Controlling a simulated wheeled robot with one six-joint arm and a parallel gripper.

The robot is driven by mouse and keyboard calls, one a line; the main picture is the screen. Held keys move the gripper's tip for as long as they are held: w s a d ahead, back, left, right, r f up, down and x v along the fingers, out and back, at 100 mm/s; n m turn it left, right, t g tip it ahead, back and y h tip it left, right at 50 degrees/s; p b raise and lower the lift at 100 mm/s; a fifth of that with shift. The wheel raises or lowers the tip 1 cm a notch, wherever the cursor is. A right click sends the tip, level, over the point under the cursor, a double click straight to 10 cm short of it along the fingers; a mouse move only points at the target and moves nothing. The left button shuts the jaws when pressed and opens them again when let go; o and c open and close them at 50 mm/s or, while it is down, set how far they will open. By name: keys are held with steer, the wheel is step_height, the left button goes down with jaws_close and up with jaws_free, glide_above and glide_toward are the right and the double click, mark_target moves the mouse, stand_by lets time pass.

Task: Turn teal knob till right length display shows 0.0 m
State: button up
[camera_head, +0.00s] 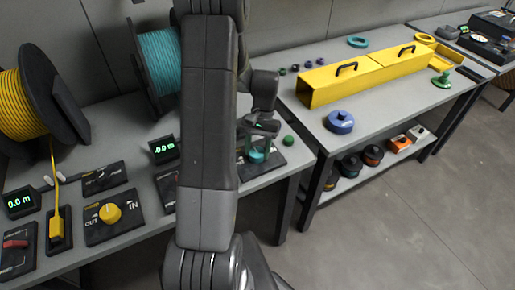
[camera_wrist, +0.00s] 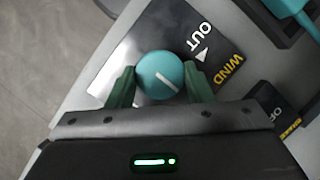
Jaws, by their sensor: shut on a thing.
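The teal knob (camera_wrist: 160,74) sits on a dark panel marked WIND and OUT. Its white pointer line runs diagonally across its top. My gripper (camera_wrist: 160,88) has its green fingers on both sides of the knob, shut on it. In the head view the teal knob (camera_head: 257,155) shows between the fingers of my gripper (camera_head: 256,148). The right length display (camera_head: 164,149) reads what looks like -0.0 m in green and is partly beside my arm. The teal spool (camera_head: 160,62) stands behind it, partly hidden by my arm.
A yellow knob (camera_head: 110,213) and the left length display (camera_head: 20,202), reading 0.0 m, are at the left. A yellow cable spool (camera_head: 25,105) stands behind them. A small green knob (camera_head: 288,141) lies right of my gripper. A yellow trough (camera_head: 365,77) lies on the neighbouring table.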

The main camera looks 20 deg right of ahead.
steer(key=o, duration=1)
steer(key=v, duration=1.4)
steer(key=shift+s+f, duration=0.1)
steer(key=shift+f, duration=0.05)
steer(key=x, duration=1.3)
steer(key=shift+s+a+f, duration=0.1)
steer(key=shift+a+f, duration=0.05)
steer(key=shift+f, duration=0.15)
